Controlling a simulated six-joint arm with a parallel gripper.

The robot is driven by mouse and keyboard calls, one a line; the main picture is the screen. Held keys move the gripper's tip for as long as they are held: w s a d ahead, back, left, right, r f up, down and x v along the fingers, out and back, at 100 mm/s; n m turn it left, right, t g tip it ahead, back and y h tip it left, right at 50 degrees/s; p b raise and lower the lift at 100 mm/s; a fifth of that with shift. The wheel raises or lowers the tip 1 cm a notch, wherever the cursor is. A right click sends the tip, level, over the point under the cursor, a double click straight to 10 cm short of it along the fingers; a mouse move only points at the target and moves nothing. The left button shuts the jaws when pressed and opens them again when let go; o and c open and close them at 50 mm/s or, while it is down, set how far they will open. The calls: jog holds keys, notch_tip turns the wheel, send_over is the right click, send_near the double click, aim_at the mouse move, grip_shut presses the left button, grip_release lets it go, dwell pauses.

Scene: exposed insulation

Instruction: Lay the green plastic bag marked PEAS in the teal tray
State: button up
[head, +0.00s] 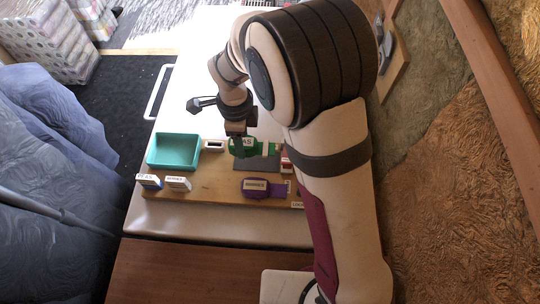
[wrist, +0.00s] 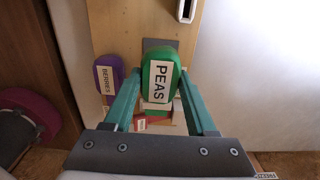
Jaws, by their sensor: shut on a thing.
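The green plastic bag marked PEAS (head: 243,148) is between the fingers of my gripper (head: 238,138), above or on a grey pad. In the wrist view the bag (wrist: 162,92) shows its PEAS label, with a finger of my gripper (wrist: 160,74) along each side. My gripper is shut on it. I cannot tell whether the bag is clear of the pad. The teal tray (head: 172,166) is open and empty, to the left of my gripper on the wooden board.
A purple bag marked BERRIES (head: 256,185) lies nearer the board's front edge; it also shows in the wrist view (wrist: 107,84). A small white box (head: 213,145) stands between tray and bag. Two small labelled blocks, one PEAS (head: 149,181) and one BERRIES (head: 178,184), stand before the tray.

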jog(key=shift+r, duration=0.95)
jog(key=shift+a+n, duration=0.25)
jog(key=shift+n, duration=0.25)
jog(key=a+n, duration=0.4)
jog(key=n, duration=0.4)
jog(key=w+a+r+n, duration=0.1)
jog(key=a+n, duration=0.3)
jog(key=n, duration=0.5)
jog(key=a+n, duration=0.4)
jog(key=n, duration=0.5)
jog(key=shift+w+a+r, duration=0.15)
jog(key=shift+a+r, duration=0.05)
jog(key=shift+r, duration=0.05)
jog(key=shift+s+a+f+n, duration=0.15)
jog(key=shift+a+f+n, duration=0.5)
jog(key=shift+f+n, duration=0.75)
jog(key=shift+s+a+f+n, duration=0.1)
jog(key=shift+a+f+n, duration=0.55)
jog(key=shift+f+n, duration=0.7)
jog(key=shift+s+a+f+n, duration=0.15)
jog(key=shift+a+f+n, duration=0.65)
jog(key=shift+n, duration=0.95)
